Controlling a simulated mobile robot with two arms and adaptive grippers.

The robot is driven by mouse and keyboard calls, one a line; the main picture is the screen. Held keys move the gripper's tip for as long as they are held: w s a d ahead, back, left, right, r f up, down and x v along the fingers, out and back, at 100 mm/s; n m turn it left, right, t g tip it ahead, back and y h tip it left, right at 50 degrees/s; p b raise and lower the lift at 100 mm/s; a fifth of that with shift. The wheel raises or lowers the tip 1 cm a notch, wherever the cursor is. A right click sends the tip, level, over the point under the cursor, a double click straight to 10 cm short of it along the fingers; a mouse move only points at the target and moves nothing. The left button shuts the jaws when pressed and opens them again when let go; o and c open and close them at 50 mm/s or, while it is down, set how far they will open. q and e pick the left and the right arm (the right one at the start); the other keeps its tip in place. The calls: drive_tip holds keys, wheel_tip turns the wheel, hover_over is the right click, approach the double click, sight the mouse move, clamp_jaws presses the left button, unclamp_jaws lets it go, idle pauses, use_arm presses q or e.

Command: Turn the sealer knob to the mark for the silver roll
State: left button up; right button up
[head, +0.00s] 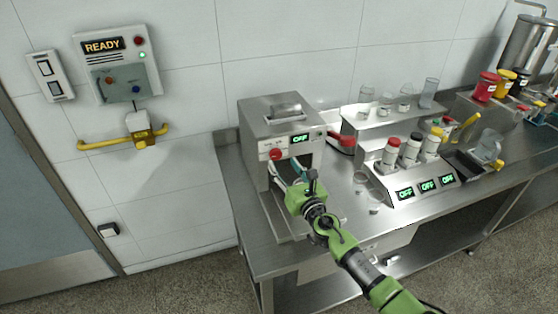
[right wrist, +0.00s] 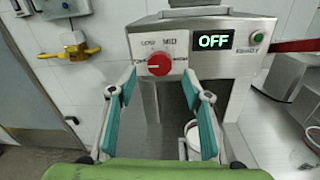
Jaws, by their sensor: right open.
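The sealer (head: 254,148) is a steel box on the left end of the bench, with a lit display (right wrist: 213,40) reading OFF. Its red knob (head: 275,154) is on the front panel; in the right wrist view the knob (right wrist: 158,64) has LOW and MID printed above it and partly hidden labels at both sides. I cannot tell surely where its pointer stands. My right gripper (head: 287,172) is open in front of the sealer. In the right wrist view its teal fingers (right wrist: 159,84) frame the knob, apparently not touching it. My left gripper is not in view. I cannot identify a silver roll.
A white cup (right wrist: 194,132) shows in the sealer's opening. A red-handled item (head: 342,140) lies right of the sealer. A rack (head: 372,118) with glassware and an OFF-display unit (head: 424,188) with bottles stand further right. A READY panel (head: 117,68) hangs on the wall.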

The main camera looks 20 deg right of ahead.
sight(277, 155)
drive_tip(key=shift+w+a+b, duration=0.2)
drive_tip(key=shift+w+b, duration=0.4)
drive_tip(key=shift+w, duration=1.65)
drive_tip(key=c, duration=1.1)
